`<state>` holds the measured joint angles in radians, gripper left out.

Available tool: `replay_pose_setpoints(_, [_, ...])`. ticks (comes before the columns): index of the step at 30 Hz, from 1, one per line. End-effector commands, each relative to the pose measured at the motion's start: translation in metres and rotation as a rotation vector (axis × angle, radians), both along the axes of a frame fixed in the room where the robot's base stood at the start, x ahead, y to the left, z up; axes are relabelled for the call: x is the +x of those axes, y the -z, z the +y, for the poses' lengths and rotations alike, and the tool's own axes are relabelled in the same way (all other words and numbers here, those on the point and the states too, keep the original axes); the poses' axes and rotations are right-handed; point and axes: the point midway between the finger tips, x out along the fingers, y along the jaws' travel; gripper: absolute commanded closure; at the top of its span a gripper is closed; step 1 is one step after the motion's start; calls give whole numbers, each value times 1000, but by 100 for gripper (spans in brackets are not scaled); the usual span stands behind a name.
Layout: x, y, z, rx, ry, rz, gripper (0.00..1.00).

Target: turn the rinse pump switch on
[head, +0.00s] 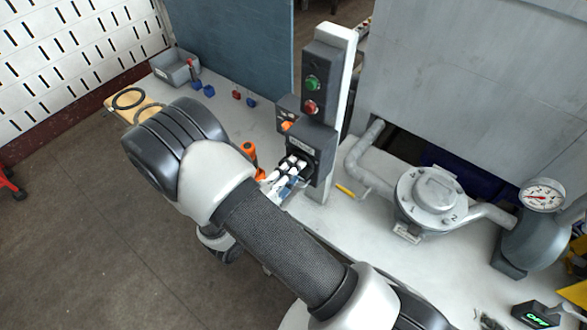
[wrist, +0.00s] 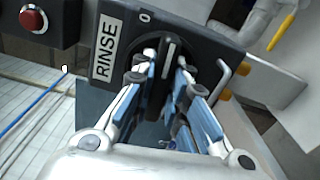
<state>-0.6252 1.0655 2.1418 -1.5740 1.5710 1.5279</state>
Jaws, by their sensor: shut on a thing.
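The rinse switch is a black rotary knob (wrist: 168,70) with a pale pointer line, on a dark box (head: 318,150) on the white post. In the wrist view the RINSE label (wrist: 106,48) is left of the knob and a 0 mark (wrist: 145,17) is above it. The pointer line runs nearly straight up the picture, its top a little right of the 0. My gripper (wrist: 165,85) is shut on the knob, one finger on each side. In the head view my gripper (head: 293,170) is at the box front and hides the knob.
Green (head: 313,83) and red (head: 310,107) buttons sit above on the post. An orange-handled tool (head: 251,155) lies close left of my gripper. A grey pipe with a round valve housing (head: 432,195), a gauge (head: 543,196) and a display reading OFF (head: 537,318) are right.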

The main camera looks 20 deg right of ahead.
Motion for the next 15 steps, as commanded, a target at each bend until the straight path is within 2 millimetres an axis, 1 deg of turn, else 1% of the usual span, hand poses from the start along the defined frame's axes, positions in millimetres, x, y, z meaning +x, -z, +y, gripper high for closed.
replay_pose_setpoints(15, [0,0,0,-268,0,369,100])
